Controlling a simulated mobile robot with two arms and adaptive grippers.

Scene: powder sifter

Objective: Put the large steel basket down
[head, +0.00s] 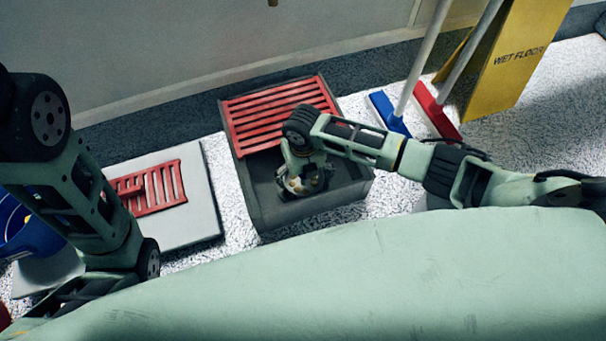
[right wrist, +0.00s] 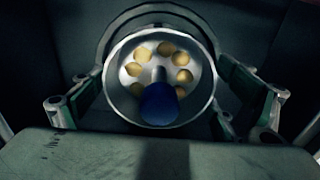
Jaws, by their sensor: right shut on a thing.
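The large steel basket (right wrist: 152,64) shows in the right wrist view as a round metal cup with a ring of holes, pale yellow showing through them, and a central post with a blue knob (right wrist: 158,104). The fingers of my right gripper (right wrist: 164,100) lie on both sides of it, shut on it. In the head view my right gripper (head: 302,186) reaches down into the front part of a dark grey bin (head: 254,203), and the basket is mostly hidden there. I cannot tell whether the basket touches the bin floor. My left gripper is not in view.
A red slatted grate (head: 270,112) covers the bin's back part. A smaller red grate (head: 150,188) lies on a grey slab (head: 198,215) to the left, near a blue bucket (head: 30,235). Blue (head: 388,112) and red (head: 436,112) brooms and a yellow sign (head: 515,60) stand at right.

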